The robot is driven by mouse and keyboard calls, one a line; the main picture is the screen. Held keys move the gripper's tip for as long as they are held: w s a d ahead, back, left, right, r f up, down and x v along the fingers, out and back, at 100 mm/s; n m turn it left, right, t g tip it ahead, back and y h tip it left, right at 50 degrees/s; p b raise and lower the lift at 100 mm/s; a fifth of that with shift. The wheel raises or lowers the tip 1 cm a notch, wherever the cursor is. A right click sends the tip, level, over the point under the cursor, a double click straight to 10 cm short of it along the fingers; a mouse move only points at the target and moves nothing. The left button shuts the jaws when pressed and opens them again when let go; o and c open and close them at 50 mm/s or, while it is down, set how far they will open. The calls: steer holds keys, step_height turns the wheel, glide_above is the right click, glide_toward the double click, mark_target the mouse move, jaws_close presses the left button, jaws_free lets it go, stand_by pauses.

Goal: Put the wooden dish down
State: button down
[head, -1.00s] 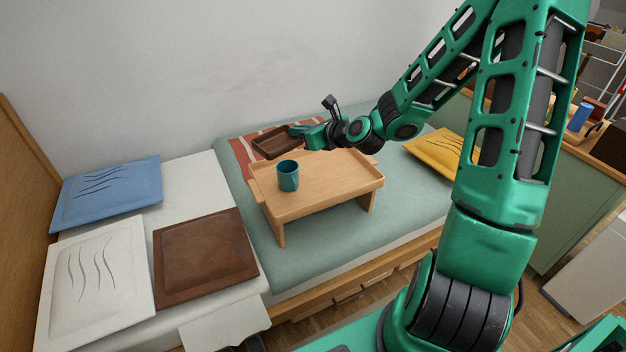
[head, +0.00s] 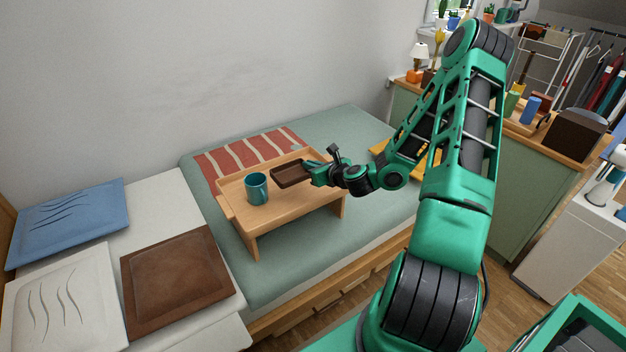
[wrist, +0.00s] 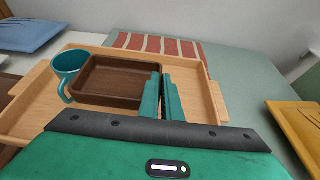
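The wooden dish (head: 291,174) is a dark brown, shallow rectangular dish. It is over the right part of the light wooden bed tray (head: 262,222); I cannot tell if it touches the tray's surface. My gripper (head: 312,171) is at the dish's right side. In the wrist view, the two green fingers (wrist: 162,97) are close together at the right wall of the dish (wrist: 122,78), shut on that wall. A teal mug (head: 257,188) stands on the tray just left of the dish; it also shows in the wrist view (wrist: 68,66).
The tray stands on a bed with a green cover (head: 330,125) and a red striped cloth (head: 250,152). Blue (head: 68,218), brown (head: 177,278) and white (head: 62,305) cushions lie at left. A yellow cushion (wrist: 300,130) lies right of the tray.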

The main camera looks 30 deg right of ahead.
steer(key=d+f, duration=0.1)
steer(key=d, duration=0.1)
steer(key=w+d+f, duration=0.1)
steer(key=d+f, duration=0.1)
steer(key=w+d+f, duration=0.1)
steer(key=d, duration=0.2)
steer(key=shift+f, duration=2.15)
steer(key=c, duration=2)
jaws_free()
steer(key=shift+f, duration=0.1)
